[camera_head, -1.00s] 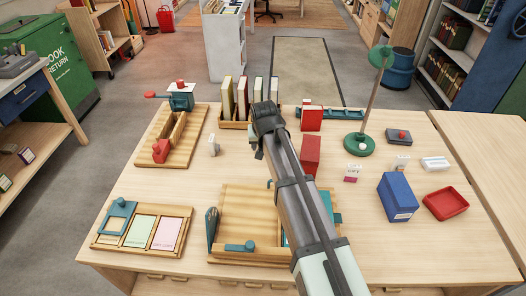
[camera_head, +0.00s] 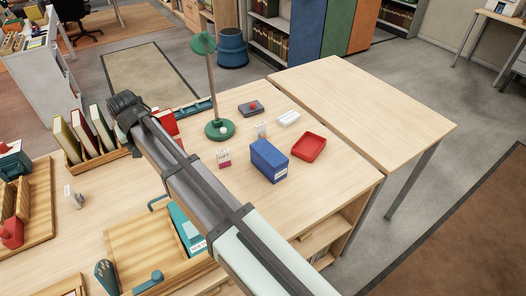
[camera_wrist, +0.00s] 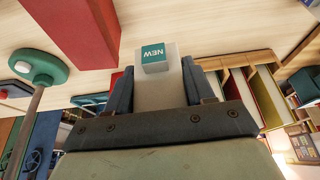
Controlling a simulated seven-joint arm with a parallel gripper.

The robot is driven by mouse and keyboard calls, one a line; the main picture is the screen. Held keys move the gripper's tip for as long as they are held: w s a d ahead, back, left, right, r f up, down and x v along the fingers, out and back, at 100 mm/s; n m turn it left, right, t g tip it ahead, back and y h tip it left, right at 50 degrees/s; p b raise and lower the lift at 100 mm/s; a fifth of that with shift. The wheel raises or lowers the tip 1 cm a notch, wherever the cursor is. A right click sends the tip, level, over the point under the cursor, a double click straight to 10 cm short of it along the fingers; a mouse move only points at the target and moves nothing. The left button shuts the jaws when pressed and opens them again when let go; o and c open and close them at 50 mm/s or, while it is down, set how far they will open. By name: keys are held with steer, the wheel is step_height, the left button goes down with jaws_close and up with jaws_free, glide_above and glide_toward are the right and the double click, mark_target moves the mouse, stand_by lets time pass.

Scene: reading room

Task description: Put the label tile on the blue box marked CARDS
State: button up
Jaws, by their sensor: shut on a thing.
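My gripper (camera_wrist: 158,80) is shut on a white block with a teal face lettered NEW (camera_wrist: 154,56), which reads upside down in the wrist view. The block stands out between the two fingers. In the head view my arm's dark end is at the left, and the fingers and held block cannot be made out there. The blue box (camera_head: 266,158) stands on the table to the right of my arm, with a small white label low on its front. The lettering on that label is too small to read. My gripper is well apart from the box.
A red tray (camera_head: 309,147), a white-and-pink tile (camera_head: 224,157), another small white tile (camera_head: 260,130) and a green lamp base (camera_head: 219,129) surround the box. A red block (camera_wrist: 85,22) is close to my gripper. Upright books (camera_head: 82,140) stand at left.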

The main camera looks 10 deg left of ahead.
steer(key=w+d+r+m, duration=0.2)
steer(key=w+d+r, duration=0.1)
steer(key=w+d, duration=0.7)
step_height(320, 180, up, 5)
steer(key=m+t+h, duration=0.1)
steer(key=m, duration=0.2)
glide_above(267, 146)
steer(key=s, duration=0.2)
steer(key=shift+w+d+f, duration=0.15)
steer(key=shift+f, duration=2.35)
steer(key=shift+w+d+f, duration=0.1)
steer(key=shift+w+f, duration=0.05)
steer(key=shift+f, duration=2.35)
steer(key=shift+f, duration=0.15)
steer(key=o, duration=1)
steer(key=shift+o, duration=0.2)
